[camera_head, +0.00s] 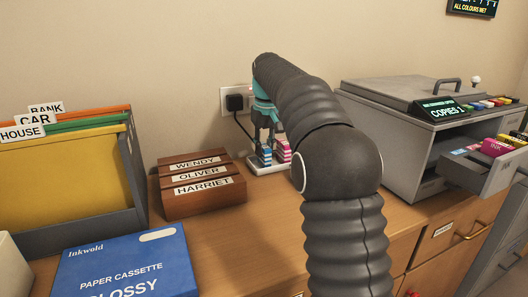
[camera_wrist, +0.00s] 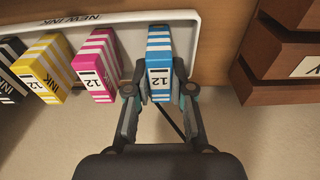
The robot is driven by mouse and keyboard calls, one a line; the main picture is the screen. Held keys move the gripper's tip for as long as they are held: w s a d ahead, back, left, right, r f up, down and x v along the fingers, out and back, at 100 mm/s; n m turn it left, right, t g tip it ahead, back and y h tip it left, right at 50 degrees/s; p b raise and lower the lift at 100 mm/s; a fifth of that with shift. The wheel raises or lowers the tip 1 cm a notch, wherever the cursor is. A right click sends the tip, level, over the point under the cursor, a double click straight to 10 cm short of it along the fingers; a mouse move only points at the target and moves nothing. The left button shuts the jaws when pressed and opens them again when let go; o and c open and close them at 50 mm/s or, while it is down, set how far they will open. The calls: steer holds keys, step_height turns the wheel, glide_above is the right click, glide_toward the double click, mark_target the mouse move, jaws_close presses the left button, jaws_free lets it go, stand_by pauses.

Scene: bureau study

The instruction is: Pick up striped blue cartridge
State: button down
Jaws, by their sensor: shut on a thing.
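The striped blue cartridge (camera_wrist: 159,45) has white stripes and a label reading 12. In the wrist view it is between the two fingers of my gripper (camera_wrist: 160,92), which is shut on it. It still appears within the white NEW INK tray (camera_wrist: 200,20); I cannot tell whether it is lifted. In the head view my gripper (camera_head: 266,132) points down at the tray (camera_head: 268,170) near the wall, with the blue cartridge (camera_head: 265,155) beneath it. A striped magenta cartridge (camera_wrist: 93,65) stands beside it, apart from the fingers.
A striped yellow cartridge (camera_wrist: 40,72) and a black one (camera_wrist: 10,68) share the tray. A wooden name rack (camera_head: 200,188) stands close by. The grey printer (camera_head: 400,120) has an open drawer (camera_head: 485,172) with cartridges. A blue paper cassette box (camera_head: 125,268) lies in front.

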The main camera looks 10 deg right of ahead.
mark_target(264, 145)
step_height(264, 145, up, 9)
steer(key=shift+f, duration=0.1)
steer(key=shift+r, duration=0.55)
stand_by(0.4)
